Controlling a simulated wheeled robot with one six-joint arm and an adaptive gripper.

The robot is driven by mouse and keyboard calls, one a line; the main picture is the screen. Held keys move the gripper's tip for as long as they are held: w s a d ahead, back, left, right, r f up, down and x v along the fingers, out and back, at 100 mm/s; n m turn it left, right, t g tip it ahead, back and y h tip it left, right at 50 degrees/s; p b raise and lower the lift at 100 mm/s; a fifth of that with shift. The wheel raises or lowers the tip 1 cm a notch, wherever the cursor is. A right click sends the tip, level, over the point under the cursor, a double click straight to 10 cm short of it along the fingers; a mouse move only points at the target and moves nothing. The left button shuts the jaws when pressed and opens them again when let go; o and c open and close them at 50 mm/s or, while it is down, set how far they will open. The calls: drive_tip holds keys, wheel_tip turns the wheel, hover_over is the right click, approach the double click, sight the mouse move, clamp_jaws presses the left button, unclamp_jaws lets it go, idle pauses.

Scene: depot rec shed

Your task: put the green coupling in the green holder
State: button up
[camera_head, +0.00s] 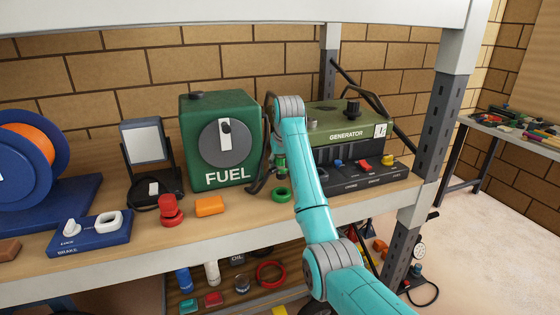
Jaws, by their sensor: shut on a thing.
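My gripper (279,155) points down beside the green fuel box and is partly hidden by my teal arm. It is shut on the green coupling (281,163), of which only a small part shows. The green holder (281,195) is a low green ring on the wooden shelf, just below the gripper. The coupling is above the holder, with a gap visible between them. How well they line up in depth I cannot tell.
The fuel box (193,128) stands left of the gripper, and the generator (335,127) is close on the right. A red stacked piece (170,211) and an orange block (209,206) sit near the shelf's front edge. An upper shelf (230,14) runs overhead.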

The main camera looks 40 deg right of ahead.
sight(281, 175)
drive_tip(key=shift+f, duration=2.3)
drive_tip(key=shift+f, duration=1.4)
drive_tip(key=o, duration=1.3)
